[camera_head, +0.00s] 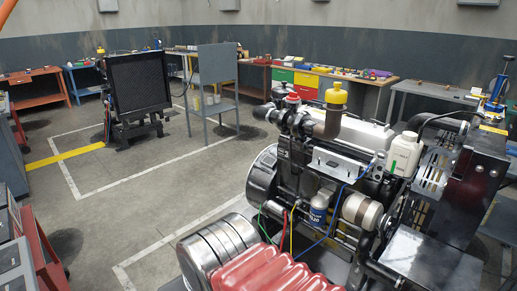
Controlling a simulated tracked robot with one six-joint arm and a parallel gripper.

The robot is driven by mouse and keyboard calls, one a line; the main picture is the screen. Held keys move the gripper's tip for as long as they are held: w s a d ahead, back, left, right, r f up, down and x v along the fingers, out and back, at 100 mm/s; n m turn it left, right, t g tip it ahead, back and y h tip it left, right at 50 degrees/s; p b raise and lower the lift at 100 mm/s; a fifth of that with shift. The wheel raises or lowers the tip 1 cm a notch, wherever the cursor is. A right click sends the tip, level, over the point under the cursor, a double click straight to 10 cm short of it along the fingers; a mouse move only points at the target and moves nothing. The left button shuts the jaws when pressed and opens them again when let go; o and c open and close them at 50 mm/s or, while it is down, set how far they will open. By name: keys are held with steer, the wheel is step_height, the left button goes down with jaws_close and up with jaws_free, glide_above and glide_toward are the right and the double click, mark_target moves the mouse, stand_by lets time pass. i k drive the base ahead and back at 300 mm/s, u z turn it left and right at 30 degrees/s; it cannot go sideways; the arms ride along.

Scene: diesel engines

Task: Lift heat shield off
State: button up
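A diesel engine (290,172) fills the right foreground. A bright metal plate with holes (338,164) sits on its upper side, below the long pale top cover (362,133). A perforated grey plate (431,172) stands further right, beside the white bottle (404,153) and the dark radiator housing (474,190). I cannot tell for sure which of these plates is the heat shield; both are in place on the engine. My gripper is not in view.
Red ribbed ducting (262,268) and a silver cylinder (212,250) jut out at the front. Thin coloured cables and a blue-white filter (318,210) crowd the engine side. A grey shelf stand (216,85) and benches stand behind. Floor to the left is open.

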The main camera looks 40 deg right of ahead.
mark_target(335, 166)
steer(key=i, duration=2.65)
steer(key=z, duration=2.6)
